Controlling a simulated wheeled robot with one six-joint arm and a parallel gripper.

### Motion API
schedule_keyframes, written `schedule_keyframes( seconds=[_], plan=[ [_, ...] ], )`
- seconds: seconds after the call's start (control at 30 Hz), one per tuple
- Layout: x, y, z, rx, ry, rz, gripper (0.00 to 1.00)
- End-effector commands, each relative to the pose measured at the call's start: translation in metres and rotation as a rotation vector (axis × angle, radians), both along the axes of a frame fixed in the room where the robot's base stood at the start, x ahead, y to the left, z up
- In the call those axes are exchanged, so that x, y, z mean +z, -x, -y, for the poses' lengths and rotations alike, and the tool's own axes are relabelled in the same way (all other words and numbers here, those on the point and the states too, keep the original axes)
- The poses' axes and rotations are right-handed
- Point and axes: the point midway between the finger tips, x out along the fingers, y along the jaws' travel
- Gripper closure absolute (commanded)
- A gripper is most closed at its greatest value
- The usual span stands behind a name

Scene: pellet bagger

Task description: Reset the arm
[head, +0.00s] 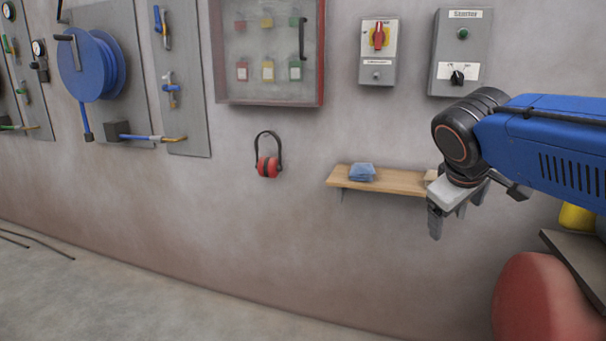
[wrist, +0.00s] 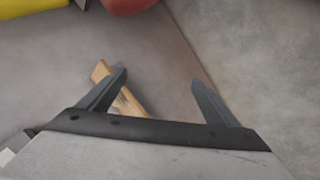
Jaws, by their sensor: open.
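My blue arm reaches in from the right in the head view. My gripper (head: 452,212) hangs down in front of the right end of a small wooden shelf (head: 396,181) on the wall. In the wrist view my gripper (wrist: 158,85) has its two dark fingers spread wide apart, with nothing between the tips. Part of a wooden piece (wrist: 128,103), likely the shelf, shows behind the left finger. My gripper hides the shelf's right end in the head view.
A folded blue cloth (head: 362,172) lies on the shelf. Red ear muffs (head: 267,167) hang on the wall. Control boxes (head: 379,50) and (head: 460,52) a second box are above. A red rounded object (head: 545,300) stands lower right. The floor (head: 120,290) at left is mostly clear.

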Motion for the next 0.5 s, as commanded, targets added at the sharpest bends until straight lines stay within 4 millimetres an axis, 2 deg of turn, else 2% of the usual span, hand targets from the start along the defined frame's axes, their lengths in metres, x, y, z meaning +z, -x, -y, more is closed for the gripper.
schedule_keyframes(
  seconds=[0.03, 0.1, 0.3, 0.4, 0.5],
  plan=[
    [-0.022, 0.022, 0.004, -0.029, -0.053, -0.010, 0.16],
    [-0.051, 0.049, 0.003, -0.069, -0.133, -0.025, 0.16],
    [-0.130, 0.119, -0.007, -0.193, -0.353, -0.050, 0.16],
    [-0.160, 0.144, -0.015, -0.245, -0.439, -0.054, 0.16],
    [-0.179, 0.159, -0.021, -0.284, -0.498, -0.056, 0.16]
  ],
)
